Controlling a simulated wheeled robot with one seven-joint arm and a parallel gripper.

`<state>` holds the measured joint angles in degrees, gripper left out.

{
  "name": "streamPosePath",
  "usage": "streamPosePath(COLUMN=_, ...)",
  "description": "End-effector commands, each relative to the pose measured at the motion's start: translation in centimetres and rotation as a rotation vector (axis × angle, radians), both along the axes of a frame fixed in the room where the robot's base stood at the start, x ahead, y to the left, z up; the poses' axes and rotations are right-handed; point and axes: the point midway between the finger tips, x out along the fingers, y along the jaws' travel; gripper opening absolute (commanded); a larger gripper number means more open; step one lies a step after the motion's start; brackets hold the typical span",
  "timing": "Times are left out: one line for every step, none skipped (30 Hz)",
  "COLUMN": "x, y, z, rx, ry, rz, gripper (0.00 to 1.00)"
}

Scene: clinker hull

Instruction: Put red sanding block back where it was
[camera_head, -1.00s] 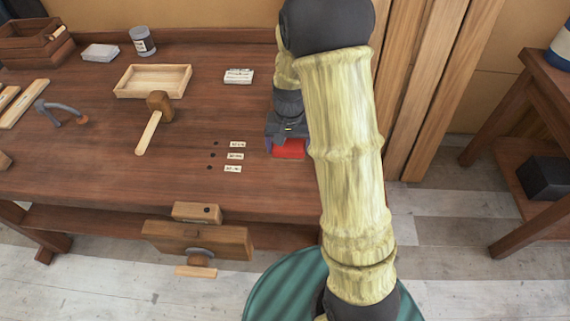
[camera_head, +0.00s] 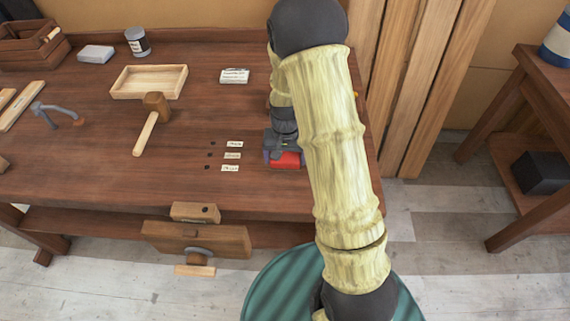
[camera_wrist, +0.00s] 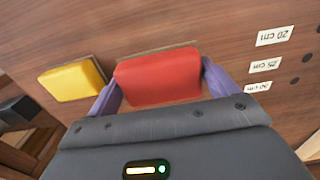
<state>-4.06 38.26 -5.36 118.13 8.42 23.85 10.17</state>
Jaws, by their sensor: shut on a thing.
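The red sanding block (camera_wrist: 157,77) is between the two purple fingers of my gripper (camera_wrist: 160,85) in the wrist view, with a finger against each side. In the head view the red block (camera_head: 286,160) shows below my gripper (camera_head: 284,146), over the right part of the workbench. My arm hides part of the bench around it. A yellow block (camera_wrist: 72,81) lies left of the red one in the wrist view. I cannot tell whether the red block touches the bench top.
Labels (camera_head: 232,155) with small holes lie left of my gripper. The bench's right edge is close by; bare wood lies between mallet and labels.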

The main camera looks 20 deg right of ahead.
Motion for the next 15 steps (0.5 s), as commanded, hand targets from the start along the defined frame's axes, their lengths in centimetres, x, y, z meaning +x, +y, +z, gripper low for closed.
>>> streamPosePath(x=0.0, y=0.0, z=0.0, rx=0.000, ry=0.000, rz=0.000, gripper=0.65)
streamPosePath(x=0.0, y=0.0, z=0.0, rx=0.000, ry=0.000, rz=0.000, gripper=0.65)
streamPosePath(x=0.0, y=0.0, z=0.0, rx=0.000, ry=0.000, rz=0.000, gripper=0.65)
streamPosePath(x=0.0, y=0.0, z=-0.1, rx=0.000, ry=0.000, rz=0.000, gripper=0.65)
streamPosePath(x=0.0, y=0.0, z=-0.3, rx=0.000, ry=0.001, rz=0.000, gripper=0.65)
streamPosePath(x=0.0, y=0.0, z=-0.6, rx=-0.001, ry=0.001, rz=0.000, gripper=0.65)
streamPosePath(x=-0.1, y=0.0, z=-1.0, rx=0.000, ry=0.003, rz=-0.001, gripper=0.65)
streamPosePath(x=-0.1, y=0.0, z=-1.4, rx=-0.001, ry=0.004, rz=-0.001, gripper=0.65)
streamPosePath(x=-0.1, y=0.0, z=-1.9, rx=-0.001, ry=0.004, rz=-0.001, gripper=0.65)
streamPosePath(x=-0.1, y=0.0, z=-2.4, rx=0.000, ry=0.005, rz=0.000, gripper=0.65)
streamPosePath(x=-0.1, y=0.0, z=-2.8, rx=-0.001, ry=0.004, rz=0.000, gripper=0.65)
streamPosePath(x=-0.1, y=0.0, z=-3.3, rx=0.000, ry=0.004, rz=0.000, gripper=0.65)
streamPosePath(x=-0.1, y=0.0, z=-3.6, rx=0.000, ry=0.003, rz=0.000, gripper=0.65)
streamPosePath(x=0.0, y=0.0, z=-3.8, rx=0.000, ry=0.002, rz=0.000, gripper=0.65)
streamPosePath(x=0.0, y=0.1, z=-4.0, rx=0.000, ry=0.001, rz=0.000, gripper=0.65)
